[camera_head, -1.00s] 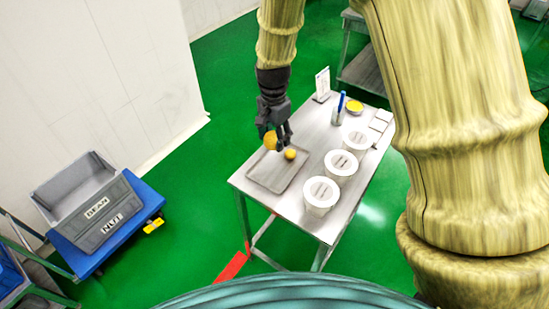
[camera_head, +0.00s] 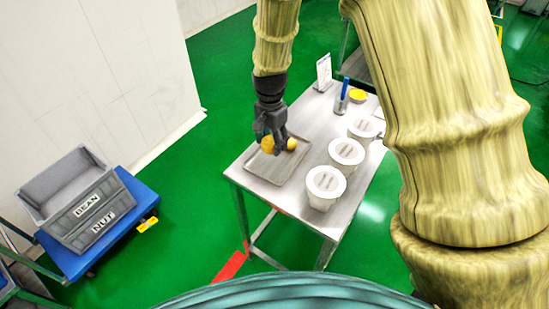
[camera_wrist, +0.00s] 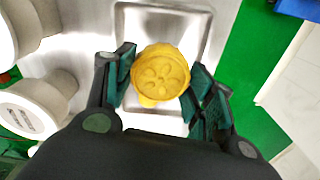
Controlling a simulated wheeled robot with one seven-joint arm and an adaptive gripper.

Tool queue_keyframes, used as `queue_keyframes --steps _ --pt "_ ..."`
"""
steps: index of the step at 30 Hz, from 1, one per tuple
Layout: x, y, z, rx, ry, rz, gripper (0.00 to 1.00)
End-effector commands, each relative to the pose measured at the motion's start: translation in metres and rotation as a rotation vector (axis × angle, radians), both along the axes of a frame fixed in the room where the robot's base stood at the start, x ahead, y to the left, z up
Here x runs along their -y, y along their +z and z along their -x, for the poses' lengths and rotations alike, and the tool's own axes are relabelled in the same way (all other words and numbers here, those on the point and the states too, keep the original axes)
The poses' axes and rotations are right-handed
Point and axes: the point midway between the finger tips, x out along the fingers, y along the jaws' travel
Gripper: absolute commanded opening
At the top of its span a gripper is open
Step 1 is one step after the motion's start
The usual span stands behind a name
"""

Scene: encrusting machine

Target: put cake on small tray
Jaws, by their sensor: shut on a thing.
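A round yellow cake (camera_wrist: 160,73) with a flower pattern on its face sits between the fingers of my gripper (camera_wrist: 160,85) in the wrist view. My gripper (camera_head: 270,143) is shut on it over the small grey metal tray (camera_head: 278,173) in the head view. The held cake (camera_head: 267,146) is partly hidden by the fingers there. Whether it touches the tray is unclear. A second yellow cake (camera_head: 291,144) shows just right of the gripper, at the tray's far right part. The tray also shows beneath the cake in the wrist view (camera_wrist: 163,22).
White lidded tubs (camera_head: 326,186) stand in a row right of the tray on the metal table (camera_head: 290,207). A pen cup (camera_head: 341,100), a yellow round item (camera_head: 357,96) and a white sign (camera_head: 324,72) stand farther back. A grey crate (camera_head: 88,215) rests on a blue cart at left.

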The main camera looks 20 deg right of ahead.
Motion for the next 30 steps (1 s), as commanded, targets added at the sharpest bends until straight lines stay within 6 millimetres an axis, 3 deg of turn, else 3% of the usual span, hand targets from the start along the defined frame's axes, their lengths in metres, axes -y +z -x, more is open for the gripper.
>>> queue_keyframes --steps 6,30 --pt "0.0 -0.028 0.001 -0.003 -0.001 -0.001 0.3" --pt "0.0 -0.083 0.0 0.0 0.0 0.0 0.3"
